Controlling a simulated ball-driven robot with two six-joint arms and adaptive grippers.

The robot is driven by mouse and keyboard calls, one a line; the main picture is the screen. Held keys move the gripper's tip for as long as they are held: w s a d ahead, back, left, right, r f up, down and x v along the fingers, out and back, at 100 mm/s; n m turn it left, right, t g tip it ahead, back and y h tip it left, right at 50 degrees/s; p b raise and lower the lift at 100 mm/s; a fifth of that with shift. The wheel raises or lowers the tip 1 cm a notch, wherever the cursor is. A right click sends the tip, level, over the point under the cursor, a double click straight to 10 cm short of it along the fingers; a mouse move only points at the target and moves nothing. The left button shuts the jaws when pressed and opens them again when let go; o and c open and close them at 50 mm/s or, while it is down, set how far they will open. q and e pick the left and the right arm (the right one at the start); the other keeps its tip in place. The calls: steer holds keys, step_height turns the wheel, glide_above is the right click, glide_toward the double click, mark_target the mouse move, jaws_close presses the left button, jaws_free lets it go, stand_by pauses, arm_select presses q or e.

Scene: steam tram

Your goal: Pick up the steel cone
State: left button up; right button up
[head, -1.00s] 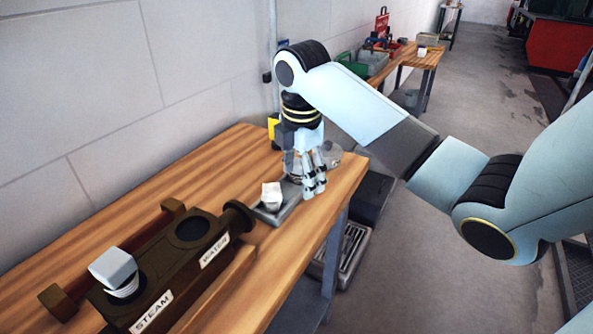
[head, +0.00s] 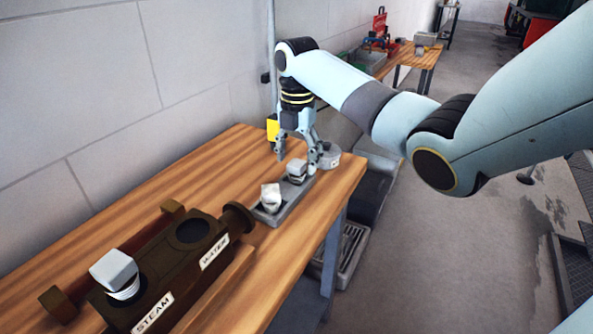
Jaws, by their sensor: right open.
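A small tray (head: 265,217) on the bench holds two pieces. The farther piece is a grey, metallic, block-topped one (head: 297,168), which looks like the steel cone. The nearer piece is paler and whitish (head: 270,197). A similar grey-topped piece (head: 114,270) sits in the STEAM opening of a brown valve body (head: 165,270); I cannot tell the metals apart for certain. My right gripper (head: 298,155) points down, open, its fingers spread just above and around the farther piece's top. Contact cannot be told. My left gripper is not in view.
The valve body's WATER opening (head: 194,231) is empty. A round grey container (head: 329,157) stands close behind the tray, beside my right fingers. The wooden bench (head: 130,190) is clear along the wall. Another bench (head: 428,58) stands far back.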

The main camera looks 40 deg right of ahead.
step_height(320, 180, down, 2)
steer(key=shift+f, duration=0.25)
jaws_close()
stand_by(0.3)
